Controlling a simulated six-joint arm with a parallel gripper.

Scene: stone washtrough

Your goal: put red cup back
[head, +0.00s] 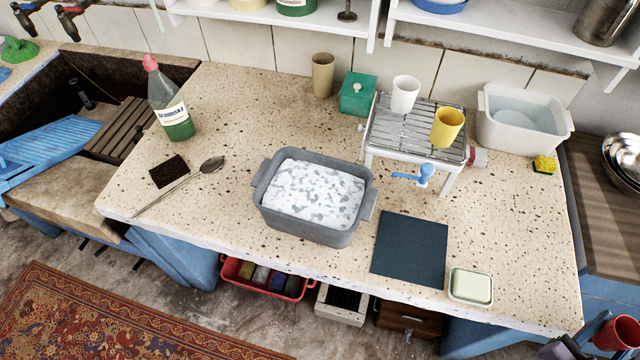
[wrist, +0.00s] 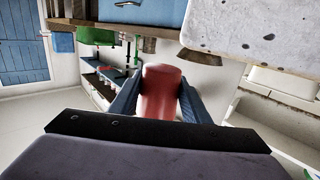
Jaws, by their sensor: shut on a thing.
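The red cup (head: 616,334) is at the bottom right corner of the head view, beyond the right end of the counter. In the wrist view the red cup (wrist: 161,92) sits between the two blue-grey fingers of my gripper (wrist: 160,100), which is shut on it. In the head view only a dark part of my gripper (head: 580,345) shows beside the cup. A white cup (head: 405,95) and a yellow cup (head: 447,127) stand on a metal wire rack (head: 390,133) at the back of the counter. Bare slats show on the rack around them.
A grey basin of suds (head: 258,196) stands mid-counter. A dark mat (head: 409,248) and a soap dish (head: 470,286) lie at the front right. A white tub (head: 555,130), yellow sponge (head: 544,165), green box (head: 358,94) and beige tumbler (head: 322,75) are near the rack. A shelf (head: 520,38) hangs above.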

